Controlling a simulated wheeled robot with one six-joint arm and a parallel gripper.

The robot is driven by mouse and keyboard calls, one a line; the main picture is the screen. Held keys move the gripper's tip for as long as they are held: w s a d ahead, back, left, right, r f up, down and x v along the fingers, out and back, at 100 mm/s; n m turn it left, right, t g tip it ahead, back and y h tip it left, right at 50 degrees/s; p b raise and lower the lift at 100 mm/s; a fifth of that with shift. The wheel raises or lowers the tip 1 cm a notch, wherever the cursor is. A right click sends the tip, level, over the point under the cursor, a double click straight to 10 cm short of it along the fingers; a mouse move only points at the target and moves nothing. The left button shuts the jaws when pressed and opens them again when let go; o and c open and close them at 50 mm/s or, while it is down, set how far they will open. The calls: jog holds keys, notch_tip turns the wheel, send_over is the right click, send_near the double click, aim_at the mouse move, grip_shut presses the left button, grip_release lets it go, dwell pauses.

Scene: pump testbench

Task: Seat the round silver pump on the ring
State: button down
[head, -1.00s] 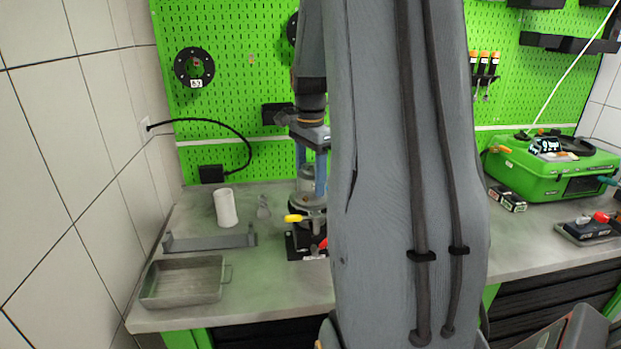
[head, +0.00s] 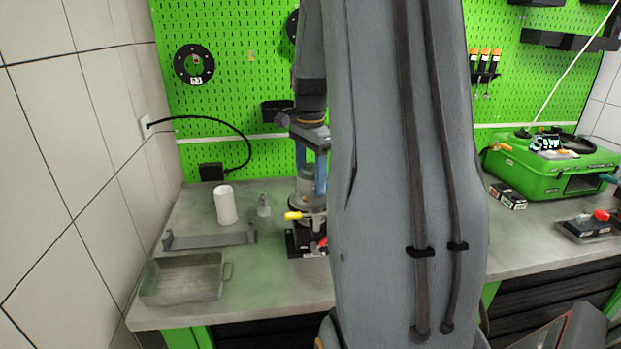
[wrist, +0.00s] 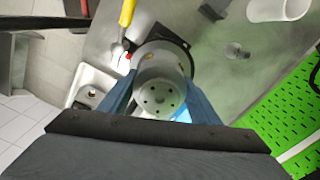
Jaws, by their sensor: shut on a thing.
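The round silver pump (head: 306,183) is between the blue fingers of my gripper (head: 311,180), which is shut on it. In the wrist view the pump (wrist: 160,88) shows its round face with several small holes, and my gripper (wrist: 160,105) has a finger on each side. The pump is directly over the dark stand with the ring (head: 304,236), which has a yellow handle (head: 293,215). In the wrist view part of the dark base (wrist: 176,47) shows behind the pump. Whether the pump touches the ring cannot be told. My arm hides the stand's right side.
A white cup (head: 225,205) and a small metal part (head: 264,206) stand left of the stand. A grey bracket (head: 209,240) and a grey tray (head: 222,284) lie at the front left. A green case (head: 550,180) is at the right. The green pegboard rises behind.

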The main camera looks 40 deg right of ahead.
jog(key=shift+f, duration=0.2)
dwell(0.6)
jog(key=c, duration=0.5)
grip_release()
jog(key=shift+c, duration=0.2)
jog(key=shift+s+f, duration=0.1)
notch_tip(320, 180, up, 8)
jog(key=shift+f+b, duration=0.15)
jog(key=shift+b, duration=1.1)
